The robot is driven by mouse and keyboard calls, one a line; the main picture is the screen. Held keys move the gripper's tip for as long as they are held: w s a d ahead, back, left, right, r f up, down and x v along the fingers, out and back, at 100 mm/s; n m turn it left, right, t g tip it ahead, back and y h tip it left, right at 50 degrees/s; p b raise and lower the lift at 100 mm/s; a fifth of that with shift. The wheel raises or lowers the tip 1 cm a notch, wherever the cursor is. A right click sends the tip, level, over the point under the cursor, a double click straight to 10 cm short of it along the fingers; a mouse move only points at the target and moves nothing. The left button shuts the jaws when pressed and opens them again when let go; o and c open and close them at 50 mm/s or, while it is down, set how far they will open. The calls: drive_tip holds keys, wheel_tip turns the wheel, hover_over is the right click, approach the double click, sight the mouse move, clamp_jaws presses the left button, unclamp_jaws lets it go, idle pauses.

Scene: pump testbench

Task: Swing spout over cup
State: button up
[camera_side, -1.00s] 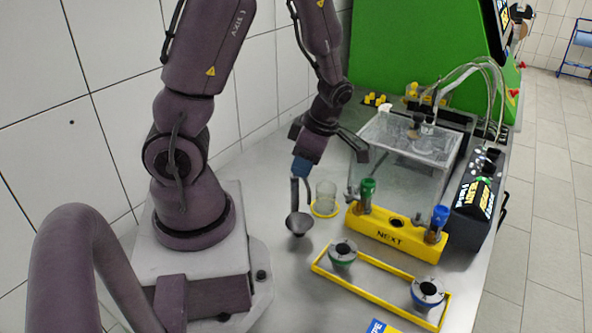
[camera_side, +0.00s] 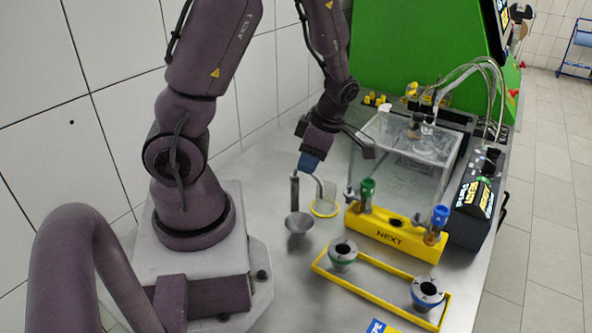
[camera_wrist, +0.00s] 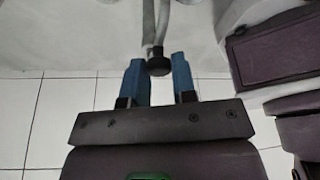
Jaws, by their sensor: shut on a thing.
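The glass cup (camera_side: 327,196) stands on a yellow ring on the metal table in the side view. The thin grey spout (camera_side: 319,182) curves down from my gripper (camera_side: 309,163), and its lower end appears over or in front of the cup; I cannot tell which. The spout's joint to the post is hidden.
A clear tank (camera_side: 400,155) and a yellow block (camera_side: 395,234) with green and blue valves stand right of the cup. A yellow frame (camera_side: 350,286) with two round fittings lies in front. The tiled wall is close on the left.

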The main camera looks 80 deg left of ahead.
drive_tip(key=shift+w+a, duration=0.2)
drive_tip(key=shift+w, duration=0.1)
